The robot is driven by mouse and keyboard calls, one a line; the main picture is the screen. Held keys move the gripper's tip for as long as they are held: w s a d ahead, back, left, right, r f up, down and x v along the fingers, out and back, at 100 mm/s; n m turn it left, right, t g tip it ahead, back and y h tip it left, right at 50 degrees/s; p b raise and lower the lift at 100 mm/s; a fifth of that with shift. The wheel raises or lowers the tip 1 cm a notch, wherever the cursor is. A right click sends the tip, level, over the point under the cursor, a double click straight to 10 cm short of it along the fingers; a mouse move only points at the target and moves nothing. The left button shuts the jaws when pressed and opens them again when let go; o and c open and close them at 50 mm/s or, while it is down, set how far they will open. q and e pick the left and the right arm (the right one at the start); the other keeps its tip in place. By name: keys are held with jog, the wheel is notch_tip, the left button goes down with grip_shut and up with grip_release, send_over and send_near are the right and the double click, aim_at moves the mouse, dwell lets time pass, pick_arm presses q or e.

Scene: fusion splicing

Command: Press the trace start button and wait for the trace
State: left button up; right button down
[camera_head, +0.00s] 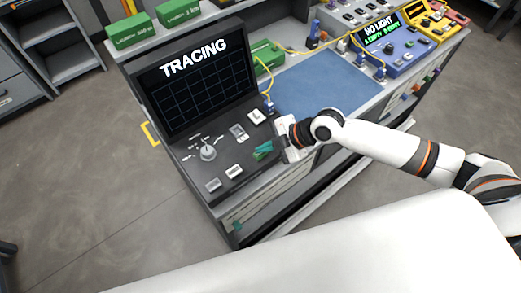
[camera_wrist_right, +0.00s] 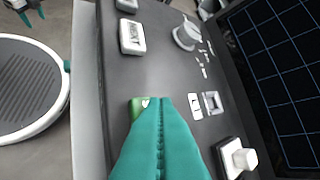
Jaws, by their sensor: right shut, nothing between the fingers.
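The trace machine's dark screen (camera_head: 195,78) reads "TRACING" above an empty grid. Its sloping panel (camera_head: 195,163) carries a knob (camera_head: 208,152) and several buttons. My right gripper (camera_head: 263,150) is shut and empty, its teal fingers low over the panel's right part. In the right wrist view, the closed fingers (camera_wrist_right: 160,140) cover most of a green button (camera_wrist_right: 137,106). The fingertips are at or just above it; I cannot tell whether they touch. My left gripper (camera_wrist_right: 30,10) shows small at the wrist view's top left corner, fingers apart.
A blue mat (camera_head: 325,82) lies on the bench right of the machine. A blue meter (camera_head: 390,43) reads "NO LIGHT" behind it, with yellow cables running nearby. Green boxes (camera_head: 130,31) stand on the shelf above the screen. A white square button (camera_wrist_right: 240,158) sits near the fingers.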

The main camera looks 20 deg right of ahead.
jog(key=shift+r, duration=0.3)
jog(key=shift+r+p, duration=2)
jog(key=shift+r, duration=0.55)
